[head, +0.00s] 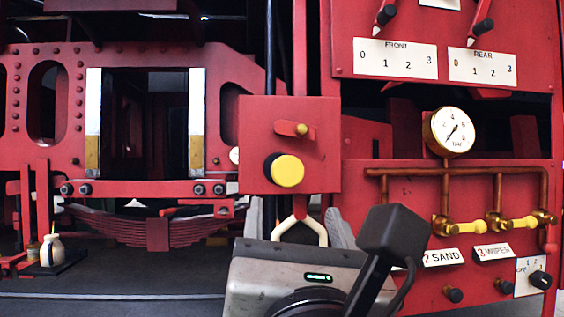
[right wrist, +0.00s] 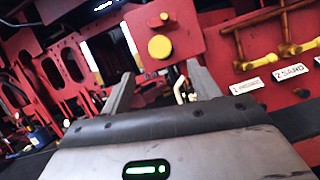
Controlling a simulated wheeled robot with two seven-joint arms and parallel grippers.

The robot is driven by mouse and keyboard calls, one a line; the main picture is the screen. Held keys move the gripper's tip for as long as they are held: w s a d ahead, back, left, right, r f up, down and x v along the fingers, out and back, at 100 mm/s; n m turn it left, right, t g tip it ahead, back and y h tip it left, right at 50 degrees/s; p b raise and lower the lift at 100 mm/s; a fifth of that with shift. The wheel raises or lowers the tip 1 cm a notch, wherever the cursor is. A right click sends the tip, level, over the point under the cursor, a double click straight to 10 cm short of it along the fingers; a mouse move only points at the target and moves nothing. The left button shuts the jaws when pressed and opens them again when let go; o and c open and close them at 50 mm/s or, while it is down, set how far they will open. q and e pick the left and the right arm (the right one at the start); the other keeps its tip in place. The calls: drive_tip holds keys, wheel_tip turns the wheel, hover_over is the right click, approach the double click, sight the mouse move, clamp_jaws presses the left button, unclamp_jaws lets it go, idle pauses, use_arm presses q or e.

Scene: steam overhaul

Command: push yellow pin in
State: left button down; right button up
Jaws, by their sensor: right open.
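A round yellow pin (head: 288,171) with a dark collar sticks out of the front of a red box (head: 316,158). It also shows in the right wrist view (right wrist: 159,47). A smaller brass-coloured peg (head: 302,129) is above it on the same box. My right gripper (head: 297,214) is open and empty, below and in front of the box, its two grey fingers apart. In the right wrist view the fingers (right wrist: 160,82) point toward the box, with the yellow pin above the gap between them. My left gripper is not in view.
A cream loop handle (head: 300,230) hangs under the box, close to my right fingers. To the right is a red panel with a gauge (head: 449,131), copper pipes and yellow valve handles (head: 468,227). A white bottle (head: 52,250) stands on the floor at left.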

sight(288, 174)
drive_tip(key=p+x, duration=0.3)
drive_tip(key=x, duration=0.8)
drive_tip(key=shift+w, duration=0.3)
drive_tip(key=shift+w+r+p, duration=0.1)
drive_tip(key=shift+w+p, duration=0.25)
drive_tip(key=shift+w, duration=0.05)
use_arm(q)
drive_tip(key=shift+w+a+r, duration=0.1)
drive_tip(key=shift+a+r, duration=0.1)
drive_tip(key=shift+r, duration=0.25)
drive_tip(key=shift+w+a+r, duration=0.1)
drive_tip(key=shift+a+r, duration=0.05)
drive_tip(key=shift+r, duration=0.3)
